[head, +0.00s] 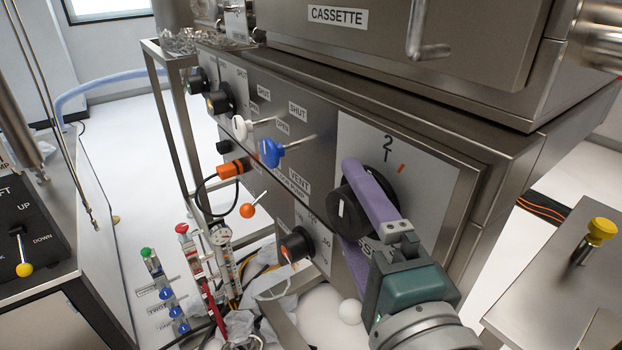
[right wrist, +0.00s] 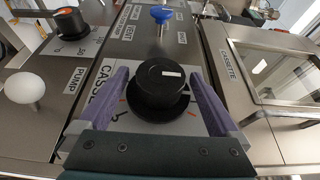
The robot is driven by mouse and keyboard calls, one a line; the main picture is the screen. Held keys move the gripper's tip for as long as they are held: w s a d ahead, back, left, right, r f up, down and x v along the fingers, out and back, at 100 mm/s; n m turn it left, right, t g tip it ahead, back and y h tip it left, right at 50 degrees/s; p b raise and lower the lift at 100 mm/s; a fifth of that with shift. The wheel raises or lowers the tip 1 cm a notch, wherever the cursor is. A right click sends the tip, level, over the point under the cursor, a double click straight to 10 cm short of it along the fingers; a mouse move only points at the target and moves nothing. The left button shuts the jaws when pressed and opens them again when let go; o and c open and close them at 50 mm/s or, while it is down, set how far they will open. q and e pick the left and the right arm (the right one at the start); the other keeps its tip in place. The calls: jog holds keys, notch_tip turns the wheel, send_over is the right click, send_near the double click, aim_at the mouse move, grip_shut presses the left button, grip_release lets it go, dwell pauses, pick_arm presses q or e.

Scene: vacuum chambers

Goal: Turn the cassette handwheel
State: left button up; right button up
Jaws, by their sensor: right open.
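The cassette handwheel is a black round knob (head: 341,214) with a white mark on its face, on a pale plate (head: 365,140) marked "2" with an orange tick. In the right wrist view the handwheel (right wrist: 160,88) sits centred, with part of a "CASSE" label beside it. My right gripper (head: 348,205) has purple fingers and is open. Its fingers lie on either side of the knob; in the right wrist view the gripper (right wrist: 160,73) shows gaps beside the hub. In the head view the upper finger hides part of the knob. My left gripper is out of view.
A blue-handled valve (head: 270,152) and a white one (head: 240,128) stick out of the panel to the left. A small black and orange knob (head: 296,245) is below. A yellow-topped post (head: 600,230) stands on a metal box at right.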

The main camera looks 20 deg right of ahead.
aim_at(363, 231)
jog(key=s, duration=0.6)
jog(key=shift+a+f, duration=0.1)
jog(key=shift+s, duration=0.15)
